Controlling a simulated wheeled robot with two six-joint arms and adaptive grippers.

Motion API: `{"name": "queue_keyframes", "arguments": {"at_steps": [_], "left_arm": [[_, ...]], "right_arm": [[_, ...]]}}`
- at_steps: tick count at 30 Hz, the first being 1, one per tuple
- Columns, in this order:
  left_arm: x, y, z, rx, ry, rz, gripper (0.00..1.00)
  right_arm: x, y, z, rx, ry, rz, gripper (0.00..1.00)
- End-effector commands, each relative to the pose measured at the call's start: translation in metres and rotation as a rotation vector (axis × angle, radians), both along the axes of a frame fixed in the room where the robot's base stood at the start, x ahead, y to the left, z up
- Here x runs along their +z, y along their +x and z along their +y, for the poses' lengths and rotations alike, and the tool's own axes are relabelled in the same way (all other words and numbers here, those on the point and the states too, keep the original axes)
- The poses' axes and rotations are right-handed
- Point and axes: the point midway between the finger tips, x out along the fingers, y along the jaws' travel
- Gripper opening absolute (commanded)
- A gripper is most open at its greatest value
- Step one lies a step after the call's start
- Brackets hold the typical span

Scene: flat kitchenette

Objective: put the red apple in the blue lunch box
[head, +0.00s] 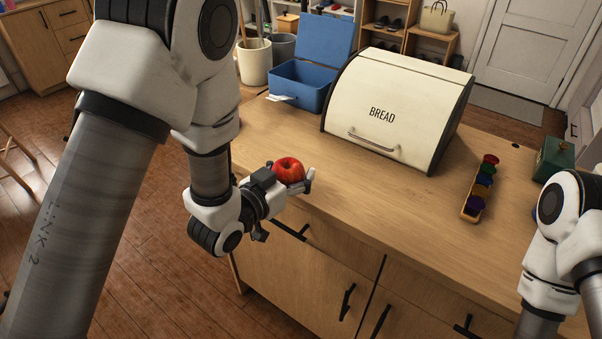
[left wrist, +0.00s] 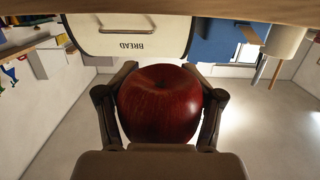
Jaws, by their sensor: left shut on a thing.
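The red apple (head: 288,170) is between the fingers of my left gripper (head: 292,182), at the left front edge of the wooden counter. In the left wrist view the apple (left wrist: 159,103) fills the space between both fingers of the left gripper (left wrist: 160,105), which touch its sides. The blue lunch box (head: 298,90) stands open at the back left of the counter, its lid raised. It also shows in the left wrist view (left wrist: 216,42). My right arm is at the right edge of the head view; its gripper is out of frame.
A cream bread box (head: 398,100) stands right of the lunch box. A tray of several coloured cups (head: 481,188) and a green box (head: 553,160) are farther right on the counter (head: 385,200). The counter between apple and lunch box looks clear.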

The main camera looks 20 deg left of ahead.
Motion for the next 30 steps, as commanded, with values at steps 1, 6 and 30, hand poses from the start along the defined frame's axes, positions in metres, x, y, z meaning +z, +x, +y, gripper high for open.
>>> {"name": "queue_keyframes", "arguments": {"at_steps": [1, 6, 30], "left_arm": [[0.007, 0.015, 0.003, 0.002, -0.003, -0.005, 0.23], [0.002, 0.056, 0.009, 0.001, -0.001, -0.004, 0.23], [-0.039, 0.085, 0.013, 0.000, 0.001, 0.000, 0.68]], "right_arm": [[0.011, 0.002, 0.000, 0.000, 0.000, -0.004, 0.40], [0.013, 0.002, 0.000, 0.000, 0.000, -0.004, 0.40], [-0.013, 0.001, 0.000, 0.000, 0.000, -0.004, 0.40]]}}
